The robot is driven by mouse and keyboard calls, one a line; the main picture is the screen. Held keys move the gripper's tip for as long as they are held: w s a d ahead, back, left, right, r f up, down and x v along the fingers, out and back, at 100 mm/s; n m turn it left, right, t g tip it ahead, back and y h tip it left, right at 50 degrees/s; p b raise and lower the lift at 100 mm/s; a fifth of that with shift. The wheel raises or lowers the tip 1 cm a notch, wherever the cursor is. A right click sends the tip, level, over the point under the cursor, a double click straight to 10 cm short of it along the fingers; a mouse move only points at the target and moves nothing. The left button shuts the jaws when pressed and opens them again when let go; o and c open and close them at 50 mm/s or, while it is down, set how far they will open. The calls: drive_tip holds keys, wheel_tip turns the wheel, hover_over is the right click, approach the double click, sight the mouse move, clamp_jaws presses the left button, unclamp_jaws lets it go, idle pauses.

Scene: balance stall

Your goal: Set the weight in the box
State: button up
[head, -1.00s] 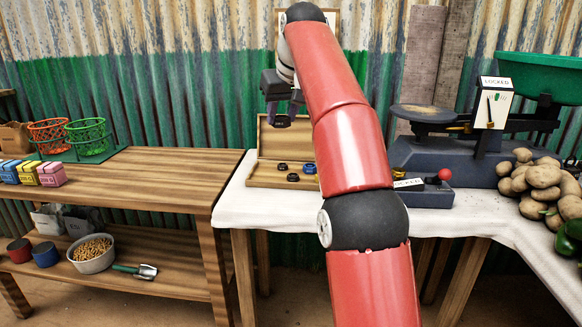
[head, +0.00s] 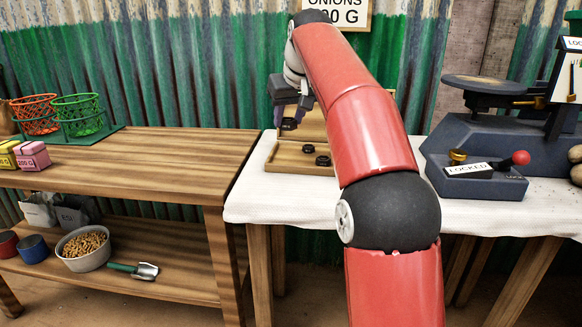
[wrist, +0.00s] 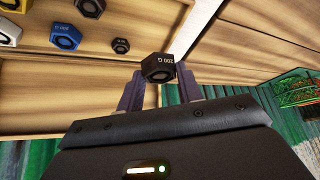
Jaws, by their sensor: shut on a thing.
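My gripper (head: 290,116) is shut on a black hexagonal weight (wrist: 157,67) marked 200 G, which also shows as a dark shape in the head view (head: 289,124). The weight sits between the fingertips in the wrist view, held in the air. The open wooden box (head: 272,165) stands on the white-clothed table, below and slightly right of my gripper in the head view. Two dark weights (head: 315,154) show in it. In the wrist view it holds a yellow weight (wrist: 9,32), a blue weight (wrist: 66,38) and black ones (wrist: 120,46). My arm hides the box's right part.
A scale (head: 495,140) and a unit marked LOCKED (head: 475,182) stand to the right on the white cloth (head: 260,200). A wooden bench (head: 150,160) to the left carries wire baskets (head: 78,112) and pink and yellow blocks (head: 32,156). The bench's right part is clear.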

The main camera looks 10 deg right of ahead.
sight(286, 160)
wheel_tip(286, 160, down, 8)
drive_tip(key=b, duration=0.3)
drive_tip(key=shift+f, duration=0.15)
drive_tip(key=o, duration=1.1)
drive_tip(key=shift+f, duration=0.1)
